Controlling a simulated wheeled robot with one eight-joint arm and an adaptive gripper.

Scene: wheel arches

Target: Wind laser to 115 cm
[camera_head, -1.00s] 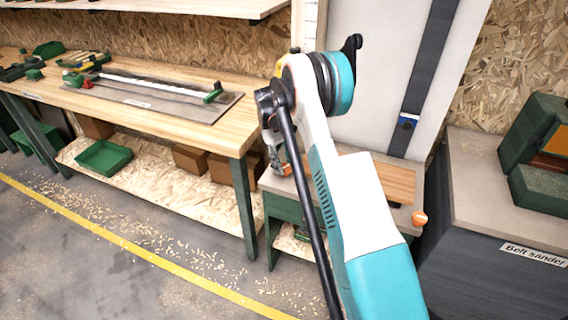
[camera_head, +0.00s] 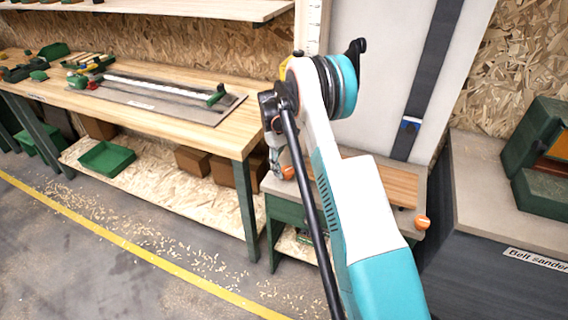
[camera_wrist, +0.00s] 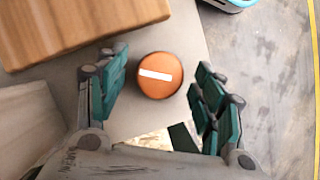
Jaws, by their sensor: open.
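An orange round knob (camera_wrist: 160,88) with a white bar mark shows in the wrist view, above a grey surface. My gripper (camera_wrist: 155,98) is open, with its green-padded fingers on either side of the knob; I cannot tell whether they touch it. In the head view my gripper (camera_head: 275,160) is beside an orange knob (camera_head: 288,172) at the left of a small stand, partly hidden by my arm. A second orange knob (camera_head: 422,222) is on the stand's right. A white strip with tick marks (camera_head: 312,25) stands behind my arm. No laser line or reading can be made out.
A wooden board (camera_head: 385,182) lies on the small stand. A workbench (camera_head: 235,135) stands left, a belt sander cabinet (camera_head: 500,200) right. A pale panel with a dark vertical strip (camera_head: 424,80) rises behind. The floor in front is open, with wood shavings.

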